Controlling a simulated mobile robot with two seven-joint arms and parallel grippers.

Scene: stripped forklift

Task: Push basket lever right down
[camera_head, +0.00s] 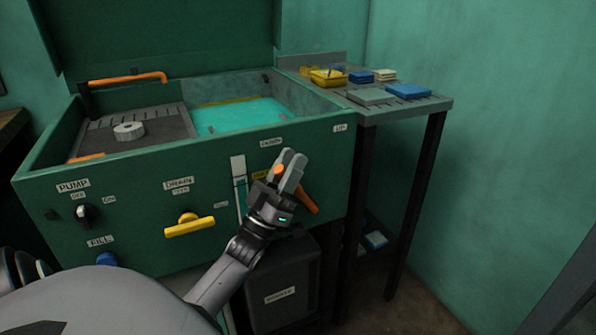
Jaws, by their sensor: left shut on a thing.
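An orange lever (307,202) is on the right part of the green machine's front panel (335,178). It slants down to the right from behind my left gripper (290,160). The gripper is in front of the panel and shut on the lever, with an orange part showing beside the fingers. The fingers hide much of the lever. A label that seems to read DOWN is above the gripper, and an UP label is near the panel's right corner. My right gripper is not in view.
The machine's open tank (240,115) holds turquoise liquid. A yellow drain handle (189,225) and a black pump knob (84,213) are left of my gripper. A side table (440,103) with small trays stands right. A dark box (285,285) is below the panel.

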